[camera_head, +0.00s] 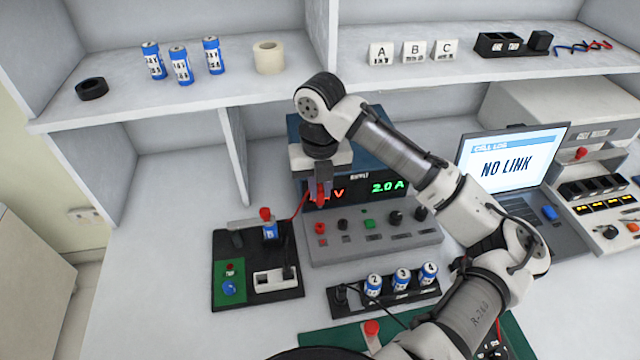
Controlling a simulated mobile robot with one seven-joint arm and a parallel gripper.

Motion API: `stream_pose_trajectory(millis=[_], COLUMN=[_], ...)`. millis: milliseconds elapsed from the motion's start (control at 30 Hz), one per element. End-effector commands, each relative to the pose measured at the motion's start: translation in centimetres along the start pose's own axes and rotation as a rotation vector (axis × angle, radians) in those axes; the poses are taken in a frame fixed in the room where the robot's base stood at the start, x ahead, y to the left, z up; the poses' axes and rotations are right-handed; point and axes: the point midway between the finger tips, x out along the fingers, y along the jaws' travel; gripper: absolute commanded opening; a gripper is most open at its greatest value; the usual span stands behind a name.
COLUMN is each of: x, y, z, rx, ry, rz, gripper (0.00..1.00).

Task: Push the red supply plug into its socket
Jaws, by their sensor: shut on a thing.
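The red supply plug (320,197) is upright between the jaws of my gripper (323,178), in front of the supply's display. A red lead (301,207) runs from it down to the left. The power supply (375,245) is a blue box with a grey sloped front panel. Its display (387,187) shows a green "2.0 A" and a red voltage reading partly hidden by the plug and gripper. A red socket (320,228) is at the panel's left end, below the plug in the picture. The plug appears apart from it; the exact gap cannot be told.
A black rig (228,262) with a blue cell and red cap stands left of the supply. A cell rack (395,300) is in front. A laptop (512,160) reading "NO LINK" stands right. Shelves (220,88) hang behind. My arm crosses the right side.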

Motion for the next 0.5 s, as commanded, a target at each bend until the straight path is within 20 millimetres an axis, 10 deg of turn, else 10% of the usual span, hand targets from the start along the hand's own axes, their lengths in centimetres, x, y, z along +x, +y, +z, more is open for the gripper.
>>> stream_pose_trajectory(millis=[500], x=[4.7], y=[0.0], z=[0.0], rx=[0.0], ry=[0.0], rz=[0.001], gripper=[0.0])
